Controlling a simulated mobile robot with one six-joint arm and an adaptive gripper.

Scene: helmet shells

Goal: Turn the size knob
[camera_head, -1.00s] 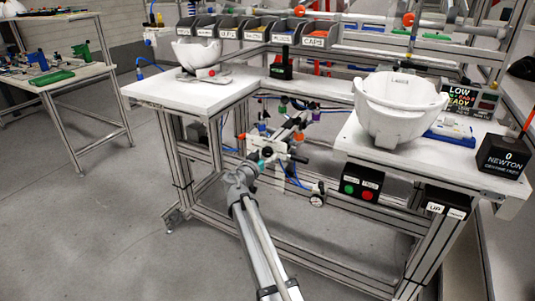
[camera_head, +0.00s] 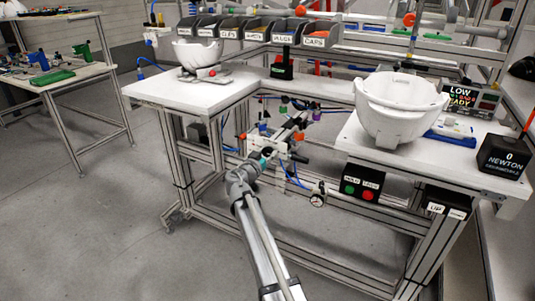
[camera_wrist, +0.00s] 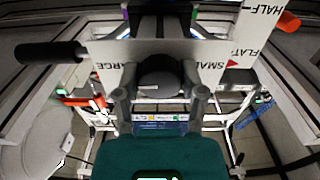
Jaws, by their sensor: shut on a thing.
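In the wrist view, the size knob (camera_wrist: 160,72) is a dark grey round knob on a white plate (camera_wrist: 108,50). Partly covered lettering beside it reads "ARGE" on the left and "SMA" on the right. My gripper (camera_wrist: 160,88) has one grey finger on each side of the knob and is shut on it. The knob's pointer mark cannot be made out. In the head view, my arm reaches to the fixture (camera_head: 290,132) under the bench between the two worktops. The knob is too small to tell there.
A black handle (camera_wrist: 50,53) sticks out to the left of the plate, and an orange-tipped lever (camera_wrist: 287,22) is at the upper right by "HALF" and "FLAT". White helmet shells stand on the left worktop (camera_head: 150,90) and the right worktop (camera_head: 440,153). Bench rails (camera_head: 290,245) run below.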

